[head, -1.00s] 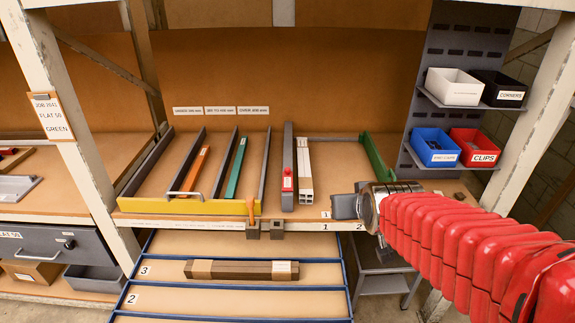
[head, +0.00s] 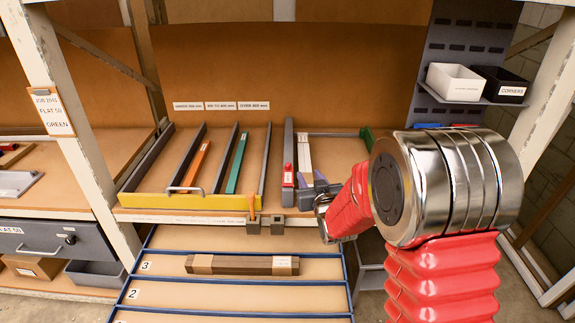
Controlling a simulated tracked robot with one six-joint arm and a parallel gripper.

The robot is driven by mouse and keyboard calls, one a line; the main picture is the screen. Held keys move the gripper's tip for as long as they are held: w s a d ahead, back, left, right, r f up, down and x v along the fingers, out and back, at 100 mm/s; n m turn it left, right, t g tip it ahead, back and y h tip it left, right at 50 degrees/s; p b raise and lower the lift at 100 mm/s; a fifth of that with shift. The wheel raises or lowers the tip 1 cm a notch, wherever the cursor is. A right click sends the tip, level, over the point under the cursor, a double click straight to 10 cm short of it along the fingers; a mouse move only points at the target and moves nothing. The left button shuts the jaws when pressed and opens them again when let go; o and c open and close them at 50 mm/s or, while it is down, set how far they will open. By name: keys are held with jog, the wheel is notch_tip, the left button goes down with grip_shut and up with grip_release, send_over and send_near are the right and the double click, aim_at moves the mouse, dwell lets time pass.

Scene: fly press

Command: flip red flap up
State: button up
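A small red flap (head: 288,176) with a white label sits at the front end of a long grey rail (head: 288,135) on the shelf. It appears to stand upright against the rail end.
A tray with a yellow front (head: 200,201) holds orange and green strips to the left. Small brown blocks (head: 278,224) sit at the shelf edge. Brown bars (head: 242,265) lie on the lower shelf. A white bin (head: 455,82) hangs at right.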

jog(key=t+y, duration=0.2)
send_near(289, 166)
jog(key=s, duration=0.2)
jog(key=shift+s+d+r+n, duration=0.1)
jog(key=shift+s+d+n, duration=0.2)
jog(key=shift+s, duration=0.05)
jog(key=shift+w, duration=0.1)
jog(key=shift+x, duration=6.8)
jog(key=shift+c, duration=0.4)
grip_shut()
jog(key=shift+a, duration=0.1)
